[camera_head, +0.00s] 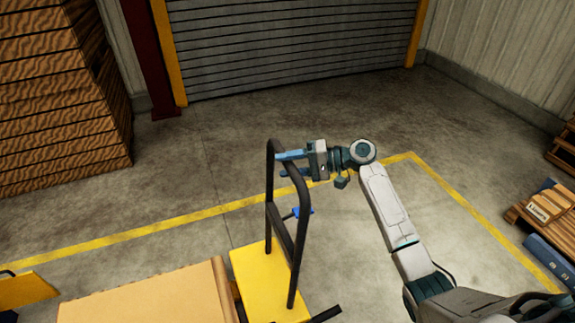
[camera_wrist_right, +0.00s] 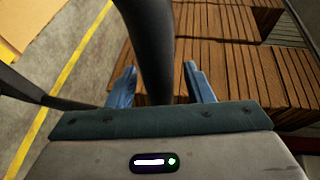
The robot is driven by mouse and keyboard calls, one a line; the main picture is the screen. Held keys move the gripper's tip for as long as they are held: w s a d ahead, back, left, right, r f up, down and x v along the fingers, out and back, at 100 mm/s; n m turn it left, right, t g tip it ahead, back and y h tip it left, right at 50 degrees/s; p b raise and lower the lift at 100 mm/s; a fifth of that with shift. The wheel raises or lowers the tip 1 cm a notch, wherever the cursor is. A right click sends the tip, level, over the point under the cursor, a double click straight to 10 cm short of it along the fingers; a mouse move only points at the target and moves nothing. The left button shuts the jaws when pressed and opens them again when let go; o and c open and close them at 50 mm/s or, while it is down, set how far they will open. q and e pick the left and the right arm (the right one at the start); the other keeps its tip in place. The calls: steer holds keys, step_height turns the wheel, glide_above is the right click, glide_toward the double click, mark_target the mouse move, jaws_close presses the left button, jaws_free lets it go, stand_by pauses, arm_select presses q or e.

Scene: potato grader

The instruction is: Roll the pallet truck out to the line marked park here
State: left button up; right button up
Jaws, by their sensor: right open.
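The pallet truck (camera_head: 262,280) shows as a yellow body at the bottom centre, with an upright black loop handle (camera_head: 270,190) above it. My right gripper (camera_head: 290,164) reaches the upper part of the handle from the right. Its blue fingers are apart, one above the other in the head view. In the right wrist view, the dark handle bar (camera_wrist_right: 153,50) passes between the two open fingers (camera_wrist_right: 158,85), with gaps beside it. A yellow floor line (camera_head: 130,237) runs behind the truck and turns at a corner on the right. No "park here" lettering is readable. My left gripper is out of view.
A large cardboard box (camera_head: 160,295) is beside the truck body, lower left. Stacked wooden crates (camera_head: 60,110) stand at the far left. A roller shutter (camera_head: 300,45) closes the back wall. Pallets with boxes (camera_head: 540,210) are at the right. The floor before the shutter is clear.

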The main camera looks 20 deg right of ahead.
arm_select(q)
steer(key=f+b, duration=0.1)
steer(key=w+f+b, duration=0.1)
steer(key=b, duration=0.1)
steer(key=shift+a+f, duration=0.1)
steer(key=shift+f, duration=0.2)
arm_select(e)
steer(key=v, duration=1)
steer(key=shift+d, duration=0.2)
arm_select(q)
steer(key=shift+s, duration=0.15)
arm_select(e)
steer(key=shift+r, duration=0.1)
